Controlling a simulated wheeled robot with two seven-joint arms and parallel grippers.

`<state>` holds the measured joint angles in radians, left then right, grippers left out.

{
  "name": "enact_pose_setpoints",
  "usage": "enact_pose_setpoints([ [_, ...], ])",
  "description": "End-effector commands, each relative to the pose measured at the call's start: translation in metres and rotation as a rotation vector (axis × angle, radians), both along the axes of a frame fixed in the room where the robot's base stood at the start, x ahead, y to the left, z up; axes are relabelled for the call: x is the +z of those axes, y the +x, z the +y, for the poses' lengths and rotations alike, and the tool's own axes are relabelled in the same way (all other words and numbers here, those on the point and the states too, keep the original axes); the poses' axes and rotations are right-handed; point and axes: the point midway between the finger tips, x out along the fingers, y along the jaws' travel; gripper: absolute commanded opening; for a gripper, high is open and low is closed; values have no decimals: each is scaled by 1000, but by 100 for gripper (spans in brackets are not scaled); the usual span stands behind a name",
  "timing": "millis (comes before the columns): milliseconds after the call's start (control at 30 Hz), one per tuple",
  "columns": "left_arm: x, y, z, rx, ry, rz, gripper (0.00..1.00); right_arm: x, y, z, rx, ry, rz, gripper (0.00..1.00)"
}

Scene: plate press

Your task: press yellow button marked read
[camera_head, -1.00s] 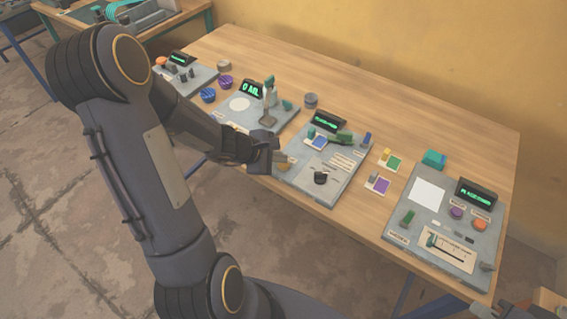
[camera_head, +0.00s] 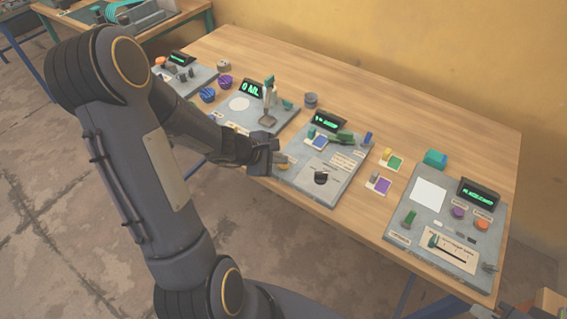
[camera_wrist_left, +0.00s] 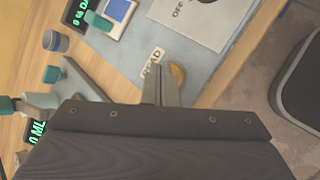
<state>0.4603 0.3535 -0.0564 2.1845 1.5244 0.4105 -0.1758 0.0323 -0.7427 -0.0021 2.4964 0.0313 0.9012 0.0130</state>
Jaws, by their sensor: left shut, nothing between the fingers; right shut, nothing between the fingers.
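The yellow button (camera_wrist_left: 178,74) is a round cap at the edge of a grey panel (camera_wrist_left: 205,62). A white label ending in "EAD" (camera_wrist_left: 152,62) lies beside it, partly covered by my fingers. My left gripper (camera_wrist_left: 160,72) is shut and empty. Its fingertips overlap the button's left side in the wrist view; I cannot tell whether they touch it. In the head view my left gripper (camera_head: 277,158) is at the panel's left edge, with the button (camera_head: 284,167) partly hidden beside the fingers. My right gripper is not in view.
The same panel has a green-lit display (camera_head: 328,121), a black knob (camera_head: 320,178) and a blue-and-white block (camera_head: 319,142). A panel with a lever (camera_head: 268,110) stands to the left, another panel (camera_head: 428,194) to the right. Wooden table (camera_head: 400,130) shows between them.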

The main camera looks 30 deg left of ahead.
Motion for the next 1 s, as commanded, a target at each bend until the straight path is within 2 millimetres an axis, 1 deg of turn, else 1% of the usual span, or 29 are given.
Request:
enact_pose_setpoints([
  [233,1,0,0,0,1,1,0,1,0,0,0,0,0,0],
  [533,16,0,0,1,1,0,0,12,0,0,0,0,0,0],
  [867,16,0,0,1,1,0,0,12,0,0,0,0,0,0],
  [1000,22,0,0,-1,1,0,0,17,0,0,0,0,0,0],
])
